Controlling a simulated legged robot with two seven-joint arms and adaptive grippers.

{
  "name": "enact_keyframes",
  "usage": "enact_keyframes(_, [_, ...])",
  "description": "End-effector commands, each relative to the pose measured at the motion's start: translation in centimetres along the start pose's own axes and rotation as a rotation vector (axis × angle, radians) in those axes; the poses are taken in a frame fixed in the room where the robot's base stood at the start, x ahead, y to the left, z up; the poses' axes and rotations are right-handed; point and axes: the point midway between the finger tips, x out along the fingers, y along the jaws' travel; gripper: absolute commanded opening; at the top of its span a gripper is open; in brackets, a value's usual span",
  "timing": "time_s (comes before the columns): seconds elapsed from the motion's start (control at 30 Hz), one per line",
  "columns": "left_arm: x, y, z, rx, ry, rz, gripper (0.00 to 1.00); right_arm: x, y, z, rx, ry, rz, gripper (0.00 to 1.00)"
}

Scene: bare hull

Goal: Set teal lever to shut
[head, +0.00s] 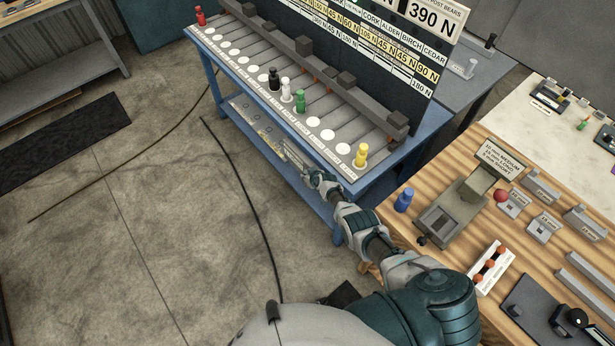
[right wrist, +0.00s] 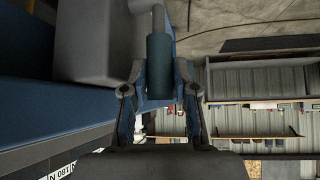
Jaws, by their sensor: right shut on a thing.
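The teal lever shows in the right wrist view as a short teal cylinder grip (right wrist: 160,62) on a grey arm, beside a large grey block (right wrist: 85,40). My right gripper (right wrist: 161,82) has its two fingers on either side of this grip and is shut on it. In the head view my right arm reaches to the front edge of the blue bench, with the right gripper (head: 291,155) low beside that edge. I cannot make out the lever there; the gripper and its small size hide it. My left gripper is not in view.
The blue bench (head: 228,88) carries red, black, white, green and yellow pegs and a long grey rail. A wooden table (head: 400,225) with a blue peg and several fixtures stands close at right. Open concrete floor (head: 150,200) with cables lies at left.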

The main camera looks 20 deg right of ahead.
Motion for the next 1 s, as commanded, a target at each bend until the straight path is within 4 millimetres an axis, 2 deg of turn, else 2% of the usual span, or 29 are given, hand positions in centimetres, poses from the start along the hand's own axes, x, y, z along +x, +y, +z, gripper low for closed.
enact_keyframes(0.07, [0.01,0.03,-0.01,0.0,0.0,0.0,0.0,-0.03,0.03,-0.52,0.001,0.009,0.002,0.0])
enact_keyframes(0.1, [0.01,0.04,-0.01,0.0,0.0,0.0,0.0,-0.03,0.04,-0.51,0.001,0.009,0.002,0.33])
enact_keyframes(0.2, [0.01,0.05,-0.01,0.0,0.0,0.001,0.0,-0.03,0.09,-0.41,0.001,0.008,0.003,0.54])
enact_keyframes(1.0, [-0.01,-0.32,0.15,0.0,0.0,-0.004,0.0,-0.04,0.3,0.09,0.001,0.0,0.004,0.54])
